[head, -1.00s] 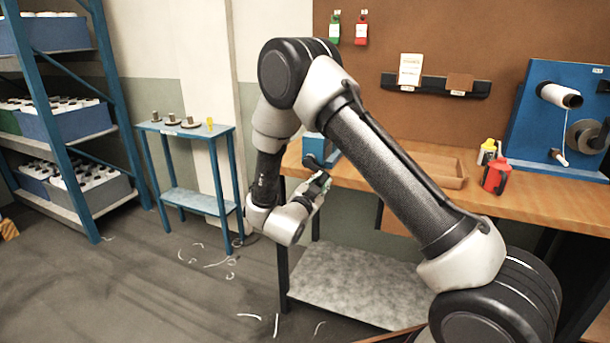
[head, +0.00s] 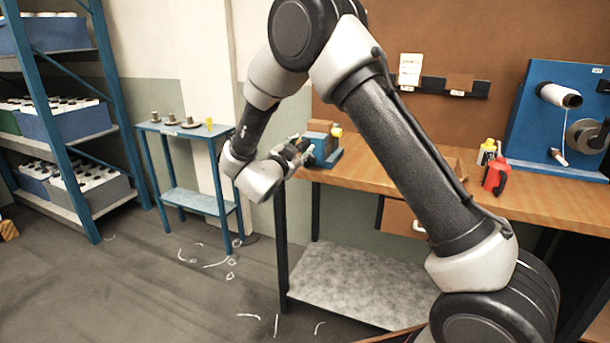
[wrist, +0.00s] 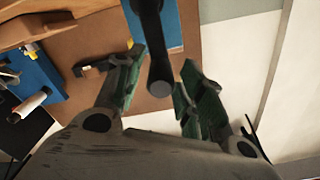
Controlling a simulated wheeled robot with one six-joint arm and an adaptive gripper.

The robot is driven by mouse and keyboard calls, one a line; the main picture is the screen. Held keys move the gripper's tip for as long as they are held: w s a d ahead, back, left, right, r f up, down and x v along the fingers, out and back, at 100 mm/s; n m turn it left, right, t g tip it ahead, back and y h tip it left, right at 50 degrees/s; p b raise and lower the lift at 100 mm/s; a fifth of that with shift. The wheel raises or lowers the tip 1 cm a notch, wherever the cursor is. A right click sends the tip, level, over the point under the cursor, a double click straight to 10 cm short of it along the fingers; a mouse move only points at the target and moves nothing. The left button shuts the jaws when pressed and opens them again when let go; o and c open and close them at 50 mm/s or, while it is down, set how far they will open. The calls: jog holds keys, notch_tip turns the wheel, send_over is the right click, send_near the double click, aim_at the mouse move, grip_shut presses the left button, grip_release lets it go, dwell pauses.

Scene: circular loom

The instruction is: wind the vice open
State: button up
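The blue vice (head: 326,150) sits at the left end of the wooden bench, partly hidden behind my gripper (head: 298,149). The bar looks like the vice's handle. Gaps show between the bar and both pads, so it does not look gripped. Blue vice body (wrist: 163,28) shows behind the bar. The vice's jaws are too small to make out.
The wooden bench (head: 400,192) holds a red container (head: 495,176) and a blue panel with a spool (head: 535,110) further right. A small blue side table (head: 185,128) with several small parts stands left of the arm. Floor between them is open, with white scraps.

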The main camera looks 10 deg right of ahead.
jog(key=shift+s+a, duration=0.1)
jog(key=v, duration=0.7)
jog(key=shift+s+a, duration=0.2)
jog(key=shift+s, duration=0.1)
